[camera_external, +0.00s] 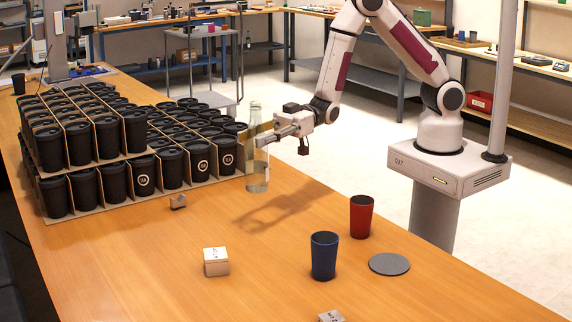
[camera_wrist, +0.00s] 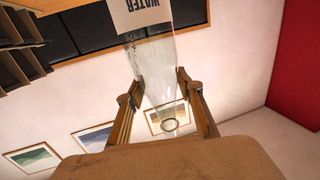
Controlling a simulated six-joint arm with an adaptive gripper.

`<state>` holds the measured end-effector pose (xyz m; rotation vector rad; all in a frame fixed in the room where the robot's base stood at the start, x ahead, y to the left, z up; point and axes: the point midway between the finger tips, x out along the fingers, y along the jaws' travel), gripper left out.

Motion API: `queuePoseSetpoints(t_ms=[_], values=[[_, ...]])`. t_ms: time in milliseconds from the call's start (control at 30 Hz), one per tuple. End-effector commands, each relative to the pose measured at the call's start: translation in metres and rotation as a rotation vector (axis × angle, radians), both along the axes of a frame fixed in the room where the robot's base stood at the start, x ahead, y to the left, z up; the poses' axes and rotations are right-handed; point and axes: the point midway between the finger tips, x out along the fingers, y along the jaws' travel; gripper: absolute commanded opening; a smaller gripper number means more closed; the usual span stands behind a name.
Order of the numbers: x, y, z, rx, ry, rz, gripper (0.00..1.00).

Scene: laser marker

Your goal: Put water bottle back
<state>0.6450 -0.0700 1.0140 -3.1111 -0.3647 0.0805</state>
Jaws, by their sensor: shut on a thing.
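A clear glass water bottle (camera_external: 256,168) stands upright in my gripper (camera_external: 264,139), beside the right end of the black cup rows. I cannot tell whether its base touches the table. In the wrist view, the bottle (camera_wrist: 155,65) is between the two fingers of my gripper (camera_wrist: 158,88), with its white WATER label at the top edge and its round mouth lower down. My gripper is shut on the bottle. The external view shows the gripper reaching in from the right.
Black lidded cups (camera_external: 107,137) fill stacked cardboard trays at the left. A red cup (camera_external: 361,217), a blue cup (camera_external: 324,256), a grey disc (camera_external: 389,264) and a white box (camera_external: 216,261) are on the wooden table (camera_external: 150,280). The table's front left is clear.

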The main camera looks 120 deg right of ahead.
Motion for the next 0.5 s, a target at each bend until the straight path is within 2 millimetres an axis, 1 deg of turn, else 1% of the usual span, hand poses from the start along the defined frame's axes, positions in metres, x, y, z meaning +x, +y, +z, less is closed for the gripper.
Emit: queuePoseSetpoints(t_ms=[100, 200, 300, 500], values=[[0.0, 0.0, -0.013, 0.001, 0.0, 0.0, 0.0], [0.0, 0.0, -0.02, 0.001, -0.002, 0.001, 0.0], [0.0, 0.0, -0.025, 0.0, -0.002, 0.0, 0.0], [0.0, 0.0, -0.027, 0.0, -0.003, 0.001, 0.0]])
